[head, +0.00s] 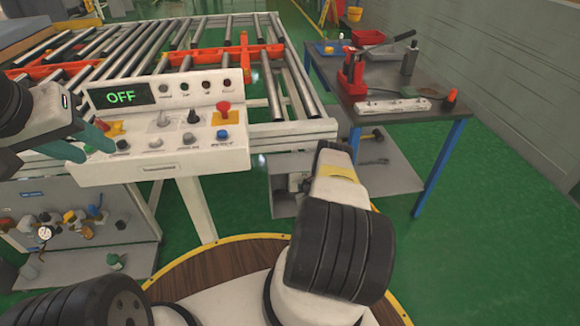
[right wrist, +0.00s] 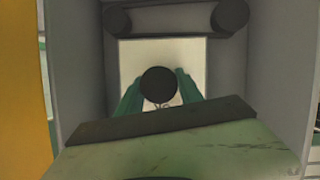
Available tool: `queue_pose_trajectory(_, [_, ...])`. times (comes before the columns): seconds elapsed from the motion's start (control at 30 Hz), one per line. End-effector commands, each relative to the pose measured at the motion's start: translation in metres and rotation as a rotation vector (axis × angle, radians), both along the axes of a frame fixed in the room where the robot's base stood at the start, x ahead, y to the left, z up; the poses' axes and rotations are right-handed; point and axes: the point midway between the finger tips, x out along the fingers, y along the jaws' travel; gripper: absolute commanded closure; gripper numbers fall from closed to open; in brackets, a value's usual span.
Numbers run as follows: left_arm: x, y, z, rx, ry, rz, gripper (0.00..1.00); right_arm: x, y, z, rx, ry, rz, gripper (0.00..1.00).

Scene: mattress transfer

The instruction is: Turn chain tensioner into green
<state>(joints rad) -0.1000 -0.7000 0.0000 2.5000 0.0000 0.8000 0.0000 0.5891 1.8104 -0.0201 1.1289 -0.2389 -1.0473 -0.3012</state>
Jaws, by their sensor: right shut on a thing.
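In the right wrist view, a round black knob (right wrist: 158,84), apparently on the chain tensioner, stands in front of a pale plate (right wrist: 135,58) inside a grey housing. My right gripper (right wrist: 157,92) has its green fingers on both sides of the knob and is shut on it. Any green mark or scale near the knob is too small to read. In the head view my right arm reaches down beside the conveyor's leg, and its fingers are hidden. My left gripper (head: 82,144) is open and empty, with teal fingers apart at the left end of the control panel (head: 165,168).
The panel's display (head: 121,98) reads OFF. A roller conveyor (head: 320,128) stands behind it. A dark workbench (head: 345,95) with tools is at the right. In the right wrist view a dark bar (right wrist: 160,120) and a scuffed green surface (right wrist: 180,150) lie close in front.

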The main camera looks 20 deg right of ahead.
Motion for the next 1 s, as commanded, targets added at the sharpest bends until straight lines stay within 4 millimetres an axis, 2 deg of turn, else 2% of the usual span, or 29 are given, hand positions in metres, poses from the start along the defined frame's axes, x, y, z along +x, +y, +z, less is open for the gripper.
queue_pose_trajectory(0.6, [0.0, 0.0, 0.0, 0.0, 0.0, 0.0, 0.64, 0.0006, 0.0035, -0.0016, -0.558, 0.133, 0.003, 0.97])
queue_pose_trajectory(1.0, [0.0, 0.0, 0.0, 0.0, 0.0, 0.0, 0.64, 0.0005, 0.003, -0.0019, -0.805, 0.193, 0.002, 0.97])
